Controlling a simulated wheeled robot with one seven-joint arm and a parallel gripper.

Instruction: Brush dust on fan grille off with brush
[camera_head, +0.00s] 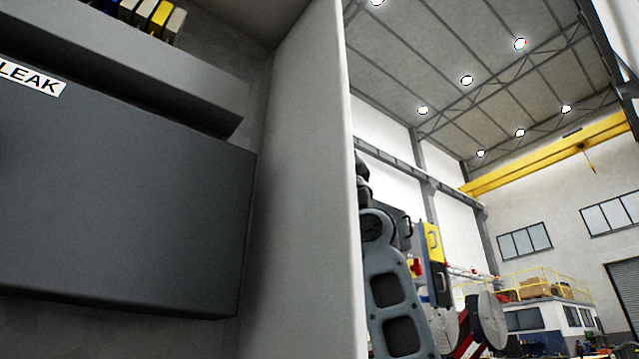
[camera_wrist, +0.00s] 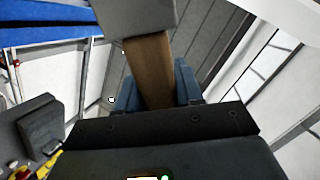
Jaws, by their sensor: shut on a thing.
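My gripper (camera_wrist: 160,78) shows in the wrist view, its blue-grey fingers closed on the brown handle of the brush (camera_wrist: 147,62). A pale grey block (camera_wrist: 137,14) sits at the far end of the handle, cut by the top edge of the picture; it looks like the brush's head. Its bristles cannot be made out. Neither the gripper nor the brush shows in the head view. I cannot make out the fan grille or any dust in either view.
In the head view, a dark grey box (camera_head: 120,200) labelled "LEAK" fills the left, beside a pale upright panel (camera_head: 305,190). Small coloured blocks (camera_head: 150,15) stand above. Beyond the panel are a grey machine arm (camera_head: 390,285), round discs (camera_head: 487,318) and a yellow crane beam (camera_head: 550,155).

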